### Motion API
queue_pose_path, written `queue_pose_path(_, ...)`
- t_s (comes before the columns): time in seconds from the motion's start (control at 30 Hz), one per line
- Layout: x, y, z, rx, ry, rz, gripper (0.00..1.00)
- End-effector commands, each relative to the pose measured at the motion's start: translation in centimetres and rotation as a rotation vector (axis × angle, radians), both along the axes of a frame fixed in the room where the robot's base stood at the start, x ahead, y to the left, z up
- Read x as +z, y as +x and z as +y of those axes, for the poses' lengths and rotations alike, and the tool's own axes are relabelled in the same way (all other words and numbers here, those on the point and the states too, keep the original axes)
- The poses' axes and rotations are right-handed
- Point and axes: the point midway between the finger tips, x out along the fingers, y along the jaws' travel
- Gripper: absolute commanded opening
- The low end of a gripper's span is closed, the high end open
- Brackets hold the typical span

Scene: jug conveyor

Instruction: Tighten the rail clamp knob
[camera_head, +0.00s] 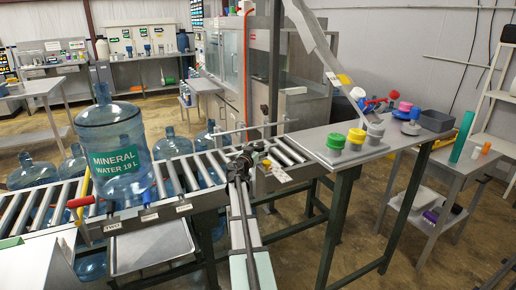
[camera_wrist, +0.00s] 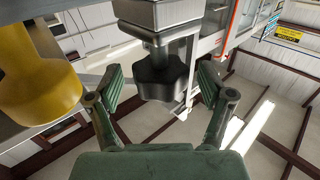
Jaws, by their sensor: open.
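The clamp knob (camera_wrist: 162,78) is black and lobed. It hangs on a short stem below a grey metal block (camera_wrist: 160,15) in the wrist view. My gripper (camera_wrist: 160,92) is open, one dark green finger on each side of the knob. Gaps show between the fingers and the knob, and I see no contact. In the head view my gripper (camera_head: 243,165) is at the conveyor's near edge, by its right end. There I cannot tell the small dark knob apart from the gripper.
A large yellow part (camera_wrist: 38,85) is close to my left finger in the wrist view. A water jug (camera_head: 112,140) stands on the roller conveyor (camera_head: 180,178), left of my gripper. A grey table (camera_head: 310,142) with green and yellow knobs (camera_head: 356,138) is to the right.

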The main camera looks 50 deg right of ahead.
Motion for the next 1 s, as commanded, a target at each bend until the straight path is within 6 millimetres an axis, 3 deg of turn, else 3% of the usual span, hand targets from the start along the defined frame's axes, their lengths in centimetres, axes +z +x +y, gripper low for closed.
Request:
queue_pose_path(0.27,-0.01,0.05,-0.15,0.001,0.000,0.000,0.80)
queue_pose_path(0.3,-0.01,0.05,-0.15,0.001,0.000,0.000,0.77)
queue_pose_path(0.47,0.00,0.05,-0.14,0.000,0.000,0.000,0.20)
queue_pose_path(1.0,-0.42,0.32,-0.20,-0.062,-0.003,-0.002,0.20)
